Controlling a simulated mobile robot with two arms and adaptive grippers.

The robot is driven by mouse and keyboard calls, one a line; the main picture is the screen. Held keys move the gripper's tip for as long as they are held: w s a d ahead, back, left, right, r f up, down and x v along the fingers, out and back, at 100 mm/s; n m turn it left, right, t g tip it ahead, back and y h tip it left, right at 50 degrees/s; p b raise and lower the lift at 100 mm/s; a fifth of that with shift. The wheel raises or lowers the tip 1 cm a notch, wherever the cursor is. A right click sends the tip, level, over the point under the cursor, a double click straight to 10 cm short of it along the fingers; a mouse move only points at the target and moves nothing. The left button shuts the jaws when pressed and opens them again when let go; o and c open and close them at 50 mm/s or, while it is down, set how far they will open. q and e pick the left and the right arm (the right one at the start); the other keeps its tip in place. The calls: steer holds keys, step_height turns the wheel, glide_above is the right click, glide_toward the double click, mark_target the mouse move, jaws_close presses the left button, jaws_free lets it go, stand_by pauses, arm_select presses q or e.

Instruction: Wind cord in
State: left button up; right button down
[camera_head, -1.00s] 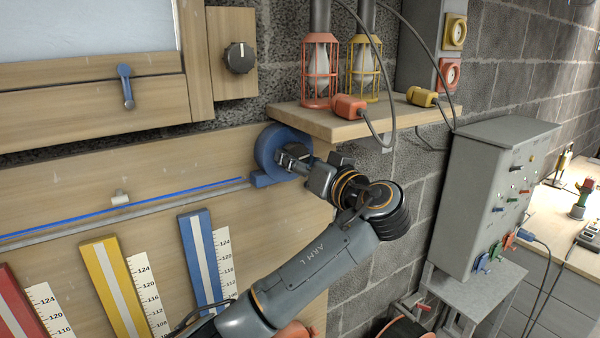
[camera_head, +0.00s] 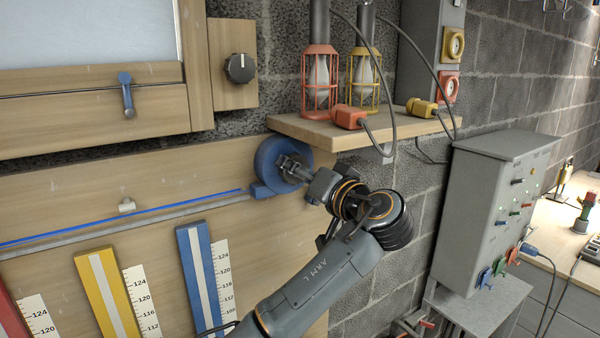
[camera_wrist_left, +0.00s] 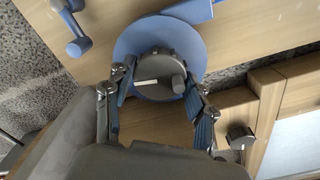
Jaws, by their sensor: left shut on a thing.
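A blue round reel (camera_head: 268,158) is mounted on the wooden board under the shelf. It shows as a blue disc in the left wrist view (camera_wrist_left: 137,38), with a round grey crank hub (camera_wrist_left: 158,70) at its middle. My left gripper (camera_head: 287,168) is at the reel's front, its fingers shut on the hub's two sides in the left wrist view. A blue cord (camera_head: 120,216) runs along a grey rail from the left to the reel. A small white tag (camera_head: 127,206) sits at the cord. My right gripper is not in view.
A shelf (camera_head: 300,128) with red and yellow caged lamps is just above the reel. Blue, yellow and red strips with scales hang below the rail. A grey control box (camera_head: 490,195) stands to the right. A black knob (camera_head: 240,68) is on the wood above left.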

arm_select(q)
steer(key=o, duration=1.1)
steer(key=shift+o, duration=0.4)
steer(key=shift+w+a, duration=0.1)
steer(key=shift+w, duration=0.05)
steer(key=v, duration=0.7)
steer(key=shift+s, duration=0.25)
steer(key=shift+w, duration=0.1)
